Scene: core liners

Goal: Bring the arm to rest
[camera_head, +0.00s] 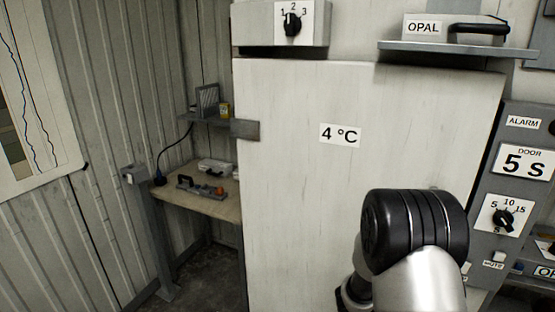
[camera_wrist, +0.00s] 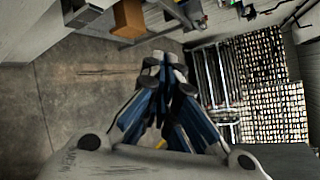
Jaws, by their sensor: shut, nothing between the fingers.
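My gripper (camera_wrist: 162,72) shows in the wrist view with its fingertips together and nothing between them. It hangs over open concrete floor (camera_wrist: 80,90). In the head view part of my arm (camera_head: 415,235) rises at the lower right, in front of a white cabinet door (camera_head: 290,200) marked "4 °C". The gripper itself is not seen in the head view.
A wooden bench (camera_head: 205,203) with tools stands left of the cabinet. A grey control panel (camera_head: 500,240) with a dial is at right. An "OPAL" shelf (camera_head: 450,48) juts out above. In the wrist view, a brown box (camera_wrist: 128,18) and racks (camera_wrist: 265,85) surround the floor.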

